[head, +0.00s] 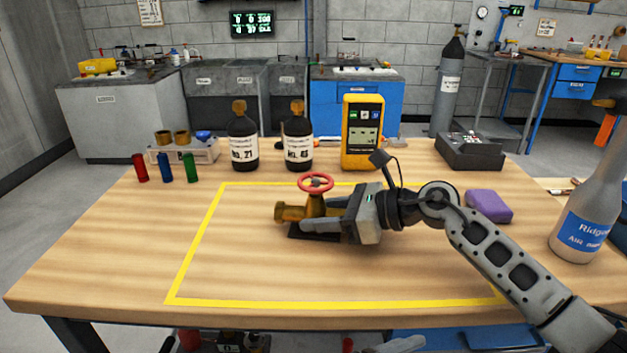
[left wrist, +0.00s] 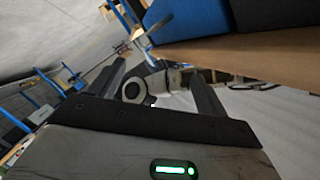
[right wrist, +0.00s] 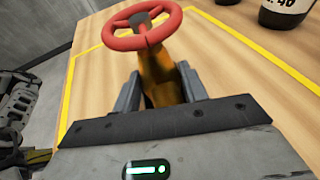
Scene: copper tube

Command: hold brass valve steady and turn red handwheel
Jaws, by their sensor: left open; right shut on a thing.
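The brass valve (head: 287,212) lies on a dark base inside the yellow outline on the table. Its red handwheel (head: 316,174) faces up on top of the stem. My right gripper (head: 322,216) comes in from the right and is shut on the valve body, its fingers on either side. In the right wrist view the handwheel (right wrist: 171,22) stands just beyond the fingers, above the brass body (right wrist: 158,80), and nothing touches it. My left gripper (left wrist: 155,72) is open and empty in the left wrist view, away from the valve. It is outside the head view.
A yellow meter (head: 362,150) and two brown bottles (head: 243,150) stand behind the outline. Coloured cylinders (head: 165,168) stand at the back left. The table left of the valve is clear.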

